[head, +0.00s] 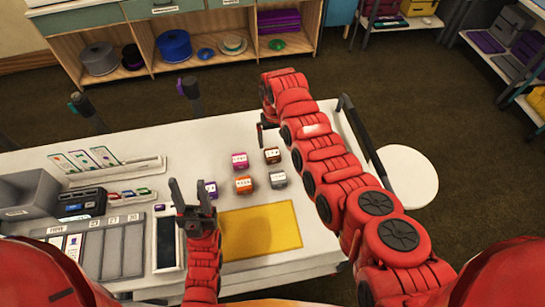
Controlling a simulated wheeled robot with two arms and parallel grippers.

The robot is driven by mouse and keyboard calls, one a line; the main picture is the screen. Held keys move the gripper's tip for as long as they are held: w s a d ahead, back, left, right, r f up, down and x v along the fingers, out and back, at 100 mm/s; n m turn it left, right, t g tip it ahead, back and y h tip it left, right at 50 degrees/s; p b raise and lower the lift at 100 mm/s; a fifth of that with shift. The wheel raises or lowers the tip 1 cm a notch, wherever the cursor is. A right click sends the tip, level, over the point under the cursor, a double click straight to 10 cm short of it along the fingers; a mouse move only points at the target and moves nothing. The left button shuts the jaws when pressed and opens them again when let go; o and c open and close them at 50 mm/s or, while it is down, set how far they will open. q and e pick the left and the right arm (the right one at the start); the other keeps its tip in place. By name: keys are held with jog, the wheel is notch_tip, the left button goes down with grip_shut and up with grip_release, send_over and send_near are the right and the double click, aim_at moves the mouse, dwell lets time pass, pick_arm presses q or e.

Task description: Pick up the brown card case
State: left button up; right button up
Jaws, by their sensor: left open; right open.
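The brown card case (272,155) is a small dark box on the white table, at the back right of a loose group of small cases. Around it are a magenta case (240,160), an orange case (244,184), a grey case (278,179) and a purple case (210,189). My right gripper (263,134) is just behind the brown case, apart from it and mostly hidden by its own arm; it is open. My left gripper (190,192) is open and empty, beside the purple case, left of the group.
A yellow mat (260,231) lies in front of the cases. A sorting tray (105,248), a card rack (115,172) and a dark device (83,202) fill the table's left side. A white round stool (409,176) stands to the right.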

aim_at(273, 153)
jog(key=shift+w+f+b, duration=0.15)
jog(key=shift+f+b, duration=0.15)
jog(key=shift+f, duration=0.6)
jog(key=shift+s+f, duration=0.2)
jog(key=shift+s, duration=0.05)
jog(key=shift+s+a+f, duration=0.1)
jog(key=shift+s+f, duration=0.05)
jog(key=shift+f, duration=0.15)
jog(key=f+b, duration=0.2)
jog(key=f, duration=0.1)
jog(key=f+b, duration=0.1)
jog(key=shift+a+f, duration=0.3)
jog(key=shift+f, duration=0.1)
jog(key=shift+r, duration=0.2)
jog(key=shift+c, duration=0.7)
jog(key=c, duration=1.3)
